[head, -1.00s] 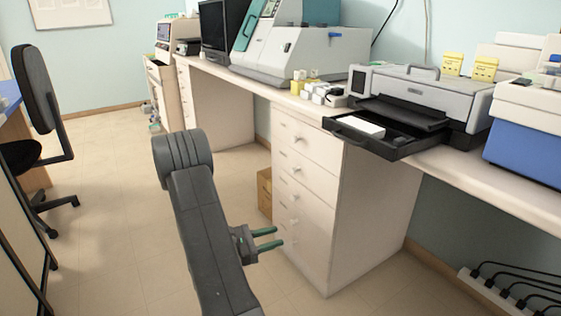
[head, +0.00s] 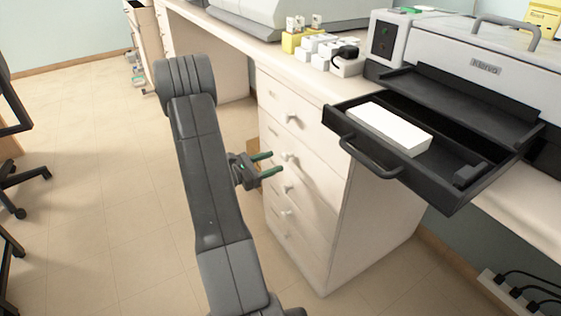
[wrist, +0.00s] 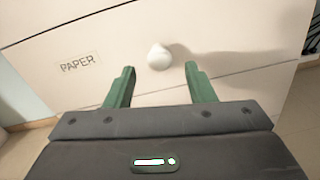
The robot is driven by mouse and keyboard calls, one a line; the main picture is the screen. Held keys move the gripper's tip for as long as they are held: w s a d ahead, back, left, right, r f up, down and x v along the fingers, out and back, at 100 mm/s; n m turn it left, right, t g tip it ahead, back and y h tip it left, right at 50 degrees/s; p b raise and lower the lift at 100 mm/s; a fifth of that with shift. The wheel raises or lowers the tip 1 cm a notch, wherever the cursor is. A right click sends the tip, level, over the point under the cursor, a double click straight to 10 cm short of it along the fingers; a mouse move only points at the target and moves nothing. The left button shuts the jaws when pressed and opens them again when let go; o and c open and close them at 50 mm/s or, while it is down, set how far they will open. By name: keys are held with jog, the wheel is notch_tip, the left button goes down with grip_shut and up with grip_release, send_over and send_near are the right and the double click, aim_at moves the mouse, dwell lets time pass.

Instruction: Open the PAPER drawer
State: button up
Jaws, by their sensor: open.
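The PAPER drawer front (wrist: 210,60) fills much of the wrist view, with its PAPER label (wrist: 78,63) at the left and a round white knob (wrist: 159,57) near the middle. The drawer looks shut. My gripper (wrist: 160,78) is open, its two green fingers to the left and right of the knob. The knob appears just beyond the fingertips, and I see no contact. In the head view my gripper (head: 272,163) is in front of the white drawer cabinet (head: 345,225), near its middle knobs. The label cannot be read there.
A black tray (head: 445,190) juts out over the counter edge from the printer (head: 490,65), above and right of my gripper. A white block (head: 390,128) lies in it. Small white boxes (head: 318,45) stand on the counter. The floor (head: 110,200) at left is open.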

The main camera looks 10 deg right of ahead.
aim_at(283, 158)
jog(key=shift+x, duration=2.05)
